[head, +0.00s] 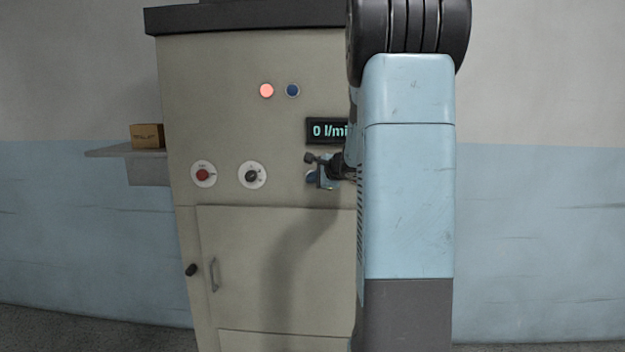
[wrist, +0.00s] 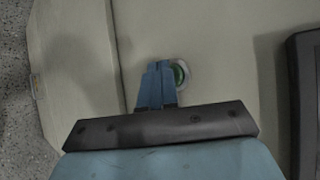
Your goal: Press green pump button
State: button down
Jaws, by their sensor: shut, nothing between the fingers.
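The green pump button (wrist: 181,73) shows in the wrist view as a green disc in a pale round surround on the beige cabinet face. My gripper (wrist: 159,68) is shut and empty, its blue fingers together. Its fingertips lie at the left side of the button in the wrist view and cover part of it. I cannot tell whether they touch it. In the head view my gripper (head: 317,177) is in front of the cabinet (head: 240,130), below the display (head: 328,131), which reads "0 l/mi" before my arm cuts it off. I cannot make out the green button there.
A red lamp (head: 266,90) glows beside a dark blue one (head: 292,90). Below is a closed door with a handle (head: 213,274). A small box (head: 147,136) stands on a side shelf.

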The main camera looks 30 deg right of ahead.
jog(key=shift+w+d, duration=0.1)
dwell(0.6)
jog(key=shift+s+a, duration=0.5)
jog(key=shift+s, duration=0.2)
jog(key=shift+s, duration=0.1)
jog(key=shift+s+a, duration=0.7)
jog(key=shift+s, duration=0.3)
jog(key=shift+s+a, duration=0.7)
jog(key=shift+s, duration=0.3)
